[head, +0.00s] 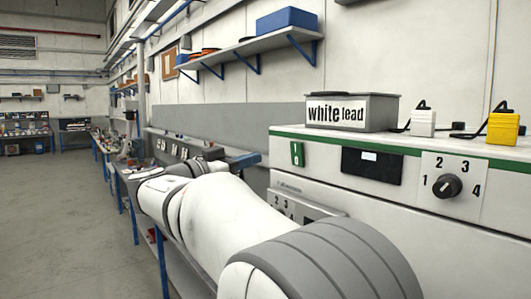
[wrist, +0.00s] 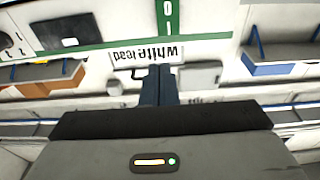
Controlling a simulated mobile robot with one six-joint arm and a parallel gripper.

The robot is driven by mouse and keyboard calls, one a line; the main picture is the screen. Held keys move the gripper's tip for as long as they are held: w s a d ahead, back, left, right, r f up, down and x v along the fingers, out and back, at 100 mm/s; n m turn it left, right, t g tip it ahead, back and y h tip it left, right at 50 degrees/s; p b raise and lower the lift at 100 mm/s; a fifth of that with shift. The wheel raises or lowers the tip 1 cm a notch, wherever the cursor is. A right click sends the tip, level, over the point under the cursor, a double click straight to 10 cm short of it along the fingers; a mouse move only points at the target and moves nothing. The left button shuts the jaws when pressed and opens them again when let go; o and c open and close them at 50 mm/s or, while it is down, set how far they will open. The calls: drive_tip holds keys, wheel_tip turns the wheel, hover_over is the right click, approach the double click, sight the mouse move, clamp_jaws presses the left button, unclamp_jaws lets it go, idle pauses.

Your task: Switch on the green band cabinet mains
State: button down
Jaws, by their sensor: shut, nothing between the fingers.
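The green band cabinet (head: 340,190) is white with a green band along its top edge and stands at the right in the head view. Its green mains switch (head: 297,154) sits at the left of the front, beside a black display (head: 372,165). In the wrist view, upside down, the green switch (wrist: 165,18) shows marks at the top; its position is unclear. My gripper (wrist: 160,70) is shut and empty, its dark fingertips below the switch in that picture, apparently apart from it. In the head view my gripper (head: 243,160) is left of the cabinet switch.
A grey box labelled "white lead" (head: 351,111), a white plug block (head: 423,123) and a yellow one (head: 503,128) stand on the cabinet top. A numbered rotary knob (head: 446,187) is right of the display. A wall shelf (head: 250,46) hangs above. Open floor (head: 60,220) lies left.

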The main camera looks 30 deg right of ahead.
sight(300, 143)
drive_tip(key=d+p, duration=0.1)
drive_tip(key=d, duration=0.2)
drive_tip(key=d+r+p, duration=0.1)
drive_tip(key=d+p, duration=0.1)
drive_tip(key=d, duration=0.2)
drive_tip(key=d+r+p, duration=0.1)
drive_tip(key=d+p, duration=0.1)
drive_tip(key=d, duration=0.2)
drive_tip(key=shift+w+d, duration=0.1)
drive_tip(key=shift+w, duration=0.15)
drive_tip(key=shift+d+f+p, duration=0.15)
drive_tip(key=shift+d+p, duration=0.25)
drive_tip(key=shift+d, duration=0.1)
drive_tip(key=shift+w, duration=0.15)
